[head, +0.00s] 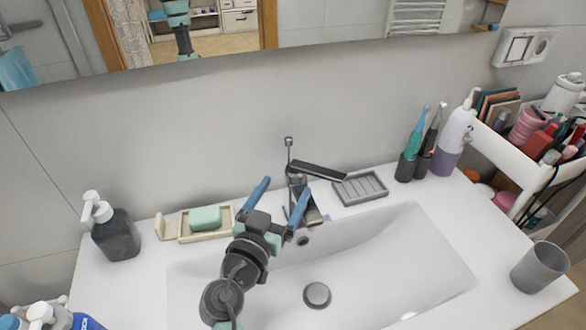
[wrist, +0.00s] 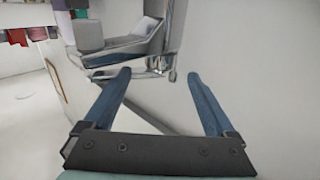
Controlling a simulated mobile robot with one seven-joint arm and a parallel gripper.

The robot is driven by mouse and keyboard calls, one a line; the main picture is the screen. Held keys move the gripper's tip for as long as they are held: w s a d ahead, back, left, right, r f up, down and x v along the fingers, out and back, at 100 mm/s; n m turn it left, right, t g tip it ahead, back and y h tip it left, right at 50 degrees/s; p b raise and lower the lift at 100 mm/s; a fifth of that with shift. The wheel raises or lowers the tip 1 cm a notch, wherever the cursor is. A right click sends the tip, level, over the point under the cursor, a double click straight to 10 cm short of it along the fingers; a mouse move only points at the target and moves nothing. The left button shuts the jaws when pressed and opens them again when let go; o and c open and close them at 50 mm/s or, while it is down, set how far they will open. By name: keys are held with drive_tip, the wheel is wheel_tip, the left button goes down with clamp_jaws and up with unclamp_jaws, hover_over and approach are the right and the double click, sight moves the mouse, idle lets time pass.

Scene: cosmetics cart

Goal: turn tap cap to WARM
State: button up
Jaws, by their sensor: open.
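The chrome tap (head: 299,190) stands at the back edge of the white basin, with a dark flat lever-like cap (head: 318,171) on top pointing right and a thin upright rod behind it. My gripper (head: 284,187) is open, its two blue fingers apart, just left of and in front of the tap. In the wrist view the tap (wrist: 140,47) is just beyond the fingertips (wrist: 158,73), and nothing is between the fingers. I cannot tell whether the right finger touches the tap. No WARM mark is readable.
A soap dish (head: 188,237) with green soap and a dark dispenser (head: 115,238) stand left of the tap. A grey ribbed dish (head: 361,188) lies close to its right. Toothbrushes (head: 416,135) stand farther right. A grey cup (head: 540,268) is at the right front. The basin (head: 400,260) is empty.

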sight(291, 178)
drive_tip(key=shift+x, duration=2.55)
clamp_jaws()
